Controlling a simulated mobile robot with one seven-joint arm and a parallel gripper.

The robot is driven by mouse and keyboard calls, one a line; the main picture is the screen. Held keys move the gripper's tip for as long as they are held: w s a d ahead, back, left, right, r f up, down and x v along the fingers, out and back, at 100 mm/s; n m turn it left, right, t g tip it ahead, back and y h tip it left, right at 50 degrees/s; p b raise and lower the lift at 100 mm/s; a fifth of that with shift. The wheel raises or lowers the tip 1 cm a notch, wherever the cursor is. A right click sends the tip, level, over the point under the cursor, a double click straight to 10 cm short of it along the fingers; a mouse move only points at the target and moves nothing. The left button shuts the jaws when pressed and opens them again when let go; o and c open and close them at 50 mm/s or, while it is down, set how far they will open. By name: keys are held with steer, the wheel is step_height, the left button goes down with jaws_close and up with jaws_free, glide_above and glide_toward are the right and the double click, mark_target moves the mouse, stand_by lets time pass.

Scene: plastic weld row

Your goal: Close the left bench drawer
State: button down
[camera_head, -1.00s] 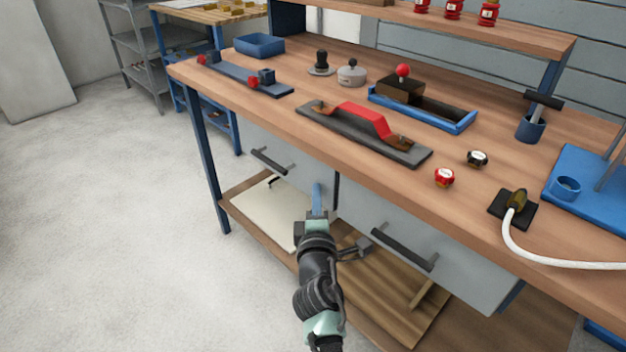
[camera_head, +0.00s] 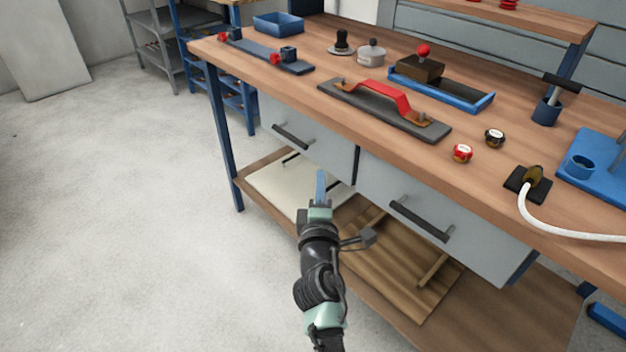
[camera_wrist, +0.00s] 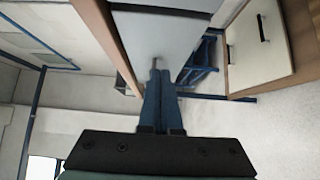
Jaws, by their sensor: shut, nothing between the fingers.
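The left bench drawer (camera_head: 310,142) is a grey front with a dark bar handle (camera_head: 291,136), under the left part of the workbench top. How far it stands out is hard to tell. My gripper (camera_head: 320,180) is shut and empty, just below and right of that handle in the head view, in front of the drawer's lower right part. In the wrist view the blue fingers (camera_wrist: 161,95) lie together. Their tips point at a grey panel (camera_wrist: 155,35), likely a drawer front; I cannot tell whether they touch it.
The right drawer (camera_head: 460,225) has a similar handle (camera_head: 420,220). A lower shelf carries a cream board (camera_head: 265,185) and a ribbed wooden board (camera_head: 390,265). Tools, including a red-handled float (camera_head: 385,97), lie on the bench top (camera_head: 350,140). The floor at left (camera_head: 110,200) is clear.

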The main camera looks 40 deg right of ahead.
steer(key=v, duration=0.8)
steer(key=shift+f+p, duration=0.15)
steer(key=shift+p, duration=0.15)
steer(key=shift+s, duration=0.1)
steer(key=w+a+r+m+t+y, duration=0.1)
steer(key=w+a+r+m+t, duration=0.2)
steer(key=r, duration=0.7)
steer(key=w+a+r+m+t, duration=0.1)
steer(key=a+r+m+t, duration=0.1)
steer(key=a+r, duration=0.55)
steer(key=w+a+r+m+t+y, duration=0.1)
steer(key=a+r+m+t, duration=0.15)
steer(key=r, duration=0.85)
steer(key=s+a+r+m+t+y+p, duration=0.1)
steer(key=s+a+r+t+y, duration=0.2)
steer(key=s+a+r+y, duration=0.5)
steer(key=s+a+r+m+t+y, duration=0.1)
steer(key=s+a+r+t+y, duration=0.25)
steer(key=a+r, duration=0.85)
steer(key=d+r+h+p, duration=0.1)
steer(key=d+r+p, duration=0.2)
steer(key=r+p, duration=3)
steer(key=shift+w+r, duration=0.45)
steer(key=shift+r, duration=0.55)
